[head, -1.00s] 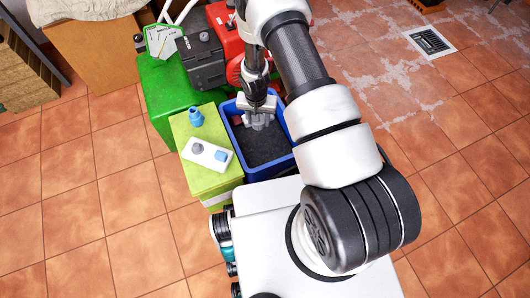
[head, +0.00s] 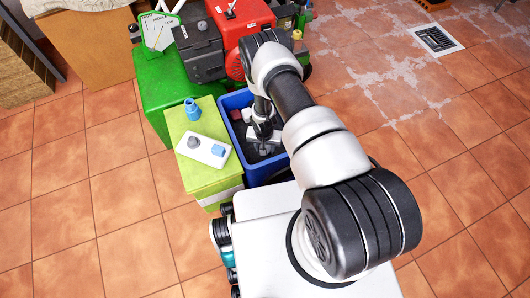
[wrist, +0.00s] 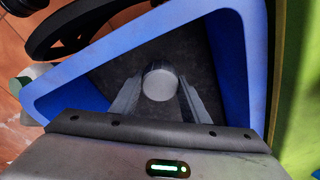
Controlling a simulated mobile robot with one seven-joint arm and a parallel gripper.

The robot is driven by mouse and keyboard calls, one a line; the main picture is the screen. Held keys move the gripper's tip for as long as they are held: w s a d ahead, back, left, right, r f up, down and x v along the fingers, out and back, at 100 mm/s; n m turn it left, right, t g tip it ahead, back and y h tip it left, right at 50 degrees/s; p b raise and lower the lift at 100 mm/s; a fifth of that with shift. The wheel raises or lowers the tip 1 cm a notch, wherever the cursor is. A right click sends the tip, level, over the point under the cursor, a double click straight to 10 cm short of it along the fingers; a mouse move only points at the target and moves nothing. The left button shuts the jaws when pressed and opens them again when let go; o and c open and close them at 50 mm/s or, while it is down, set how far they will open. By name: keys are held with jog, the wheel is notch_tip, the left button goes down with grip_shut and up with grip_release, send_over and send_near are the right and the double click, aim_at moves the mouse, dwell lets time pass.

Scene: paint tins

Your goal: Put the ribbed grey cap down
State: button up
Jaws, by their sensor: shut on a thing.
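My gripper (wrist: 158,98) is shut on a round grey cap (wrist: 159,84), which shows end-on as a pale disc between the two fingers in the wrist view. The bin's blue rim (wrist: 257,65) surrounds the gripper in the wrist view, with a dark floor below the cap. I cannot tell whether the cap touches that floor.
Small reddish and grey pieces (head: 236,114) lie at the bin's far end. Left of the bin, a yellow-green box (head: 208,185) bears a white plate (head: 214,158) with a grey round piece and a blue piece, plus a blue bottle-like thing (head: 192,109). A red machine (head: 238,25) stands behind.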

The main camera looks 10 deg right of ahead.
jog(key=shift+f+b, duration=0.45)
jog(key=shift+f, duration=1.2)
jog(key=shift+f, duration=0.15)
jog(key=o, duration=1.2)
jog(key=shift+c, duration=0.2)
